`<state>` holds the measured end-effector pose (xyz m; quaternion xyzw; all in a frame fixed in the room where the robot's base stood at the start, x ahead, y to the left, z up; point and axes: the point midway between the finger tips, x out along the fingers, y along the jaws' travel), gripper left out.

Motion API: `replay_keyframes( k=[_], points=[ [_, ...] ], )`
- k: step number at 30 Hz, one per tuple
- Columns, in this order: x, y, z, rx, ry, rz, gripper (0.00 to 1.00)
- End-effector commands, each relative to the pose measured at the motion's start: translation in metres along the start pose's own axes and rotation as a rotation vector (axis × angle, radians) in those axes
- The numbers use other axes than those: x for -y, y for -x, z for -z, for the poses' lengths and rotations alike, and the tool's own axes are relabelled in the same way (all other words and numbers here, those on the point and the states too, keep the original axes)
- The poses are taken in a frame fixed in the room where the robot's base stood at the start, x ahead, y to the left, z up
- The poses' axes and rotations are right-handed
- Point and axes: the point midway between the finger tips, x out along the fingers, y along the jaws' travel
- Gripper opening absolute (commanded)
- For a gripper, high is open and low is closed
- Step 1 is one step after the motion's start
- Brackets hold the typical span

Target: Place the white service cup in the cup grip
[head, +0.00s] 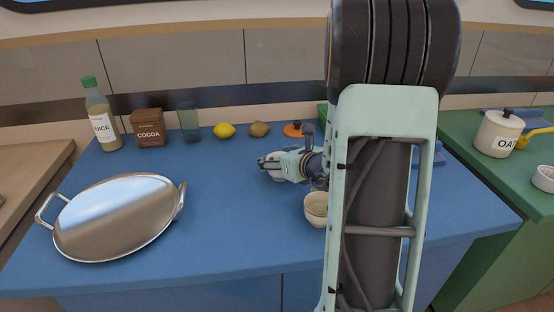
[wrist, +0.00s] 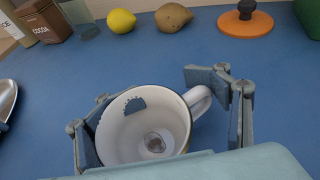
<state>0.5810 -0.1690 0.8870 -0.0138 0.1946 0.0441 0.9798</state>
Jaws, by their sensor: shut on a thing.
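The white service cup (wrist: 168,112) is between the fingers of my gripper (wrist: 150,98) in the wrist view. Its open mouth faces the camera, its handle points up and right, and a dark blue mark shows on its wall. My gripper is shut on the cup, with one finger at the left wall and the other on the handle side. In the head view my gripper (head: 272,165) is low over the middle of the blue counter, largely covering the cup. I cannot tell whether the cup touches the counter. I cannot make out the cup grip in either view.
A metal tray (head: 118,218) lies at left. A juice bottle (head: 101,118), cocoa box (head: 148,128), glass (head: 189,122), lemon (head: 224,130), potato (head: 260,129) and orange lid (head: 293,130) line the back. A beige bowl (head: 315,208) stands near my gripper. My arm hides the counter's right part.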

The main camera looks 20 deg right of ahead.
Motion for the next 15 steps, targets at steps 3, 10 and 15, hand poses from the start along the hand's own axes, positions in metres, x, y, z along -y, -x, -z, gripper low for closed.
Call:
replay_keyframes(
  k=[3,10,15],
  points=[
    [-0.0002,0.0000,-0.0013,0.002,0.000,0.000,0.34],
    [0.0000,-0.0012,0.0019,0.002,0.001,0.000,0.34],
    [0.0000,-0.0009,0.0018,0.001,0.001,0.000,0.76]
  ],
)
